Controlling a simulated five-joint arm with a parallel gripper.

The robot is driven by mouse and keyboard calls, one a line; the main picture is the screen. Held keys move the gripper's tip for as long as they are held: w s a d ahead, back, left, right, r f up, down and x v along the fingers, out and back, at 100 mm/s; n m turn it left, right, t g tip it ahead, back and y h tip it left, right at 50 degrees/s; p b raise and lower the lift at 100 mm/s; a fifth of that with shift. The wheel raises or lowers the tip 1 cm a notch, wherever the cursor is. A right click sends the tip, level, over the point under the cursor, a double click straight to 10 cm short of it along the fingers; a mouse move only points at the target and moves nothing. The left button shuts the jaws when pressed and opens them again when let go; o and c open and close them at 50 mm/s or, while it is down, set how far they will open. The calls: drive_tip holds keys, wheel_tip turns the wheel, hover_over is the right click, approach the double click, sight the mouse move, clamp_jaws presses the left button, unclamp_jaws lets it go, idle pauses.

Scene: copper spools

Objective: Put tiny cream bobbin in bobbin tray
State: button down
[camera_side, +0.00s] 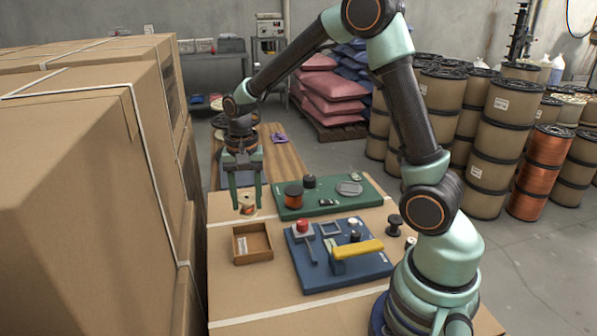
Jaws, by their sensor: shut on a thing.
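My gripper (246,206) points down at the left of the work surface, its two fingers shut on the tiny cream bobbin (247,209). The bobbin is small and pale with a darker middle, and the fingers partly cover it. I cannot tell exactly how high the bobbin is above the surface.
A green board (318,208) behind right carries a copper spool (293,196), a black knob and a silver disc. A blue board (354,270) right of the tray carries a red-topped lever and a yellow handle (357,249). A dark spool (394,225) stands farther right. Tall cartons crowd the left.

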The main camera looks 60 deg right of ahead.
sight(247, 198)
wheel_tip(247, 198, down, 8)
drive_tip(key=shift+f, duration=0.25)
drive_tip(key=shift+f, duration=0.6)
drive_tip(key=shift+c, duration=1.6)
unclamp_jaws()
wheel_tip(247, 198, up, 13)
drive_tip(key=shift+s+r, duration=0.1)
drive_tip(key=shift+r, duration=0.1)
drive_tip(key=s+a+r+n+t, duration=0.4)
drive_tip(key=s+r+n, duration=0.5)
drive_tip(key=s, duration=0.3)
drive_tip(key=shift+s+r+n+t, duration=0.15)
drive_tip(key=shift+r+n+t, duration=0.1)
drive_tip(key=shift+n+t, duration=0.55)
